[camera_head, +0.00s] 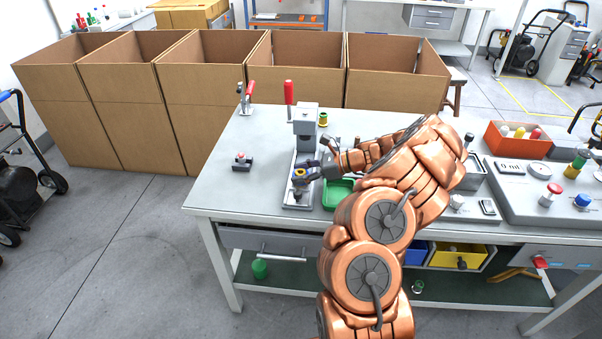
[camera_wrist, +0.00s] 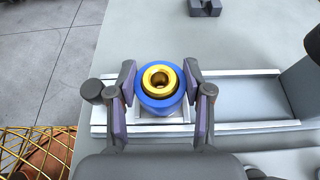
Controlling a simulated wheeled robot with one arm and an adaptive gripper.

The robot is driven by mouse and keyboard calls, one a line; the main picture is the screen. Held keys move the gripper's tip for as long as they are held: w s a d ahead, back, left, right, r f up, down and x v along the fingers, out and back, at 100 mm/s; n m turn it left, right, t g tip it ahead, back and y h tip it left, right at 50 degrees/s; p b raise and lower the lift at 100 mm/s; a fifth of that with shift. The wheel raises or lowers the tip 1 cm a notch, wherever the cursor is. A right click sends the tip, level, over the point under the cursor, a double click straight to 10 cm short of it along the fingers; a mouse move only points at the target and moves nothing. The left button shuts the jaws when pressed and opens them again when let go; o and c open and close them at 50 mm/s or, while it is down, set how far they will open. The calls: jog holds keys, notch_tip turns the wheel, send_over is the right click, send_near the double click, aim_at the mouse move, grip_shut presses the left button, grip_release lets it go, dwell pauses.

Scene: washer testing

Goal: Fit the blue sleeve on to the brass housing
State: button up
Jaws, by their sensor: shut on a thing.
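The blue sleeve (camera_wrist: 151,97) shows in the wrist view as a ring between the two fingers of my gripper (camera_wrist: 158,92), which is shut on it. The brass housing (camera_wrist: 159,79) shows inside the sleeve's ring, its round top and dark bore facing the camera. The sleeve surrounds the housing in this view; how far down it sits is hidden. Below them is a square seat on a grey rail fixture (camera_wrist: 235,73).
A press with a red handle (camera_head: 305,125) stands at the fixture's back. The table's left part is mostly clear.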

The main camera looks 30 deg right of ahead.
jog(key=shift+f, duration=0.1)
jog(key=o, duration=1.2)
jog(key=shift+o, duration=0.2)
jog(key=v, duration=1.2)
jog(key=shift+w, duration=0.1)
